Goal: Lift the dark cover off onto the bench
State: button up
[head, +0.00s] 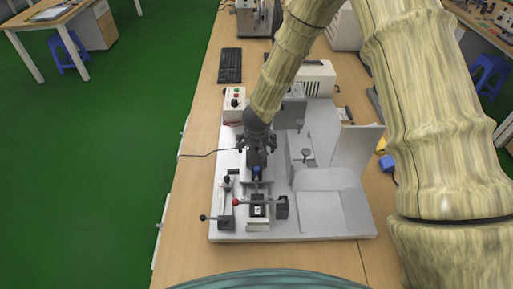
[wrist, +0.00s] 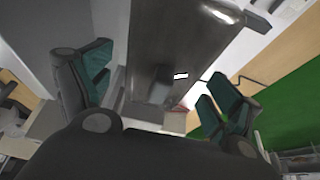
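My gripper (head: 257,146) points down over the fixture on the white base plate (head: 340,215). In the wrist view its two green-padded fingers (wrist: 158,95) stand wide apart. A dark, glossy grey block, which looks like the dark cover (wrist: 165,45), lies between and beyond them. Gaps show between the block and both fingers, and I see no grip on it. In the head view the dark block (head: 256,161) is directly below my gripper, partly hidden by it. A small blue part (head: 257,172) shows at its near side.
On the base plate, a red-knobbed lever clamp (head: 237,202) and a small dark block (head: 282,207) stand nearer me. A control box (head: 235,105) and a grey upright plate (head: 358,155) stand around. Bare wooden bench (head: 187,205) shows left of the plate; a keyboard (head: 230,65) lies farther back.

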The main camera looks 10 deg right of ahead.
jog(key=c, duration=1.1)
jog(key=shift+o, duration=0.2)
jog(key=shift+r, duration=0.1)
